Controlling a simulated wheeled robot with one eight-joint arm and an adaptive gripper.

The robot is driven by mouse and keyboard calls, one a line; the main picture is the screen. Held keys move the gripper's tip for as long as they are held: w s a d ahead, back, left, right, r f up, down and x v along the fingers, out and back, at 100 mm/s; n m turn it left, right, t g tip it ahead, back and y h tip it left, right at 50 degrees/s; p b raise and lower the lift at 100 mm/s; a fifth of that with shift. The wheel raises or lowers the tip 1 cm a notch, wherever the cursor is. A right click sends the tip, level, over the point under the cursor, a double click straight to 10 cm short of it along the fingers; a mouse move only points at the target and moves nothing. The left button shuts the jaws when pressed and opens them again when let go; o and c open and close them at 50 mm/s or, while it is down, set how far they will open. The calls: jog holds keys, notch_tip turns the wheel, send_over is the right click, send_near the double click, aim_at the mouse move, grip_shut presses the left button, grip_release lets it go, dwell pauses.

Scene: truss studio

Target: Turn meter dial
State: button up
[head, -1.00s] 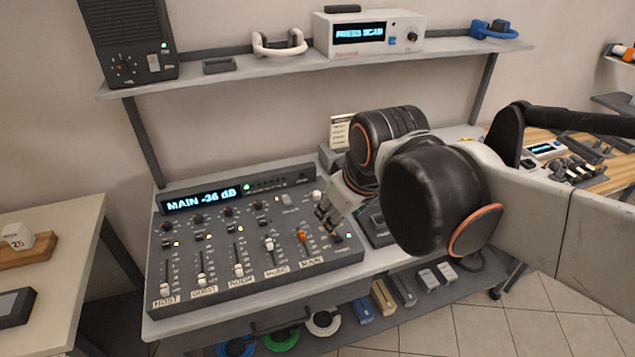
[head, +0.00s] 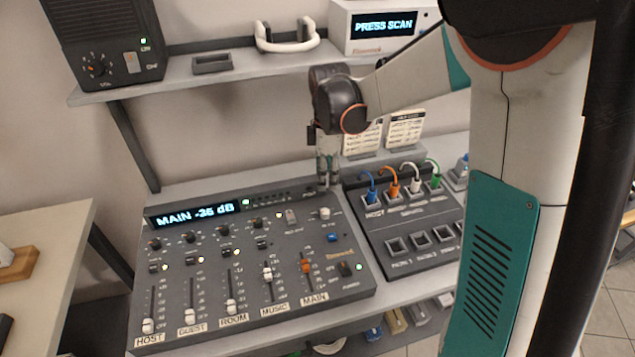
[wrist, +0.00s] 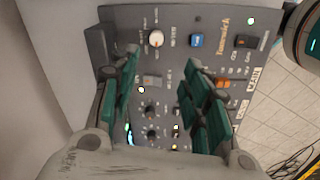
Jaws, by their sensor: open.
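The grey mixer console (head: 200,260) sits on the bench, its display reading MAIN -36 dB. A small round white dial (head: 324,213) is at its upper right, above a blue button (head: 332,237); its label is too small to read. The dial also shows in the wrist view (wrist: 156,38), with a reddish pointer mark. My gripper (head: 328,184) points down over the console's back right edge, just behind the dial. In the wrist view my gripper (wrist: 160,72) is open and empty, its teal fingers apart, with the dial a little beyond the gap between their tips.
A patch panel (head: 405,235) with blue, orange, white and green plugs stands right of the console. Label cards (head: 404,130) stand behind it. A shelf (head: 225,77) with a speaker (head: 100,45) and headset (head: 286,38) overhangs the back. An orange fader (head: 306,267) is below the dial.

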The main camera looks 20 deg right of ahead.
aim_at(325, 211)
jog(key=f+b, duration=0.1)
jog(key=f, duration=0.4)
jog(key=f+b, duration=0.2)
jog(key=f, duration=0.2)
jog(key=w+f+b, duration=0.1)
jog(key=f, duration=0.4)
jog(key=shift+d+f, duration=0.15)
jog(key=shift+f, duration=0.15)
grip_shut()
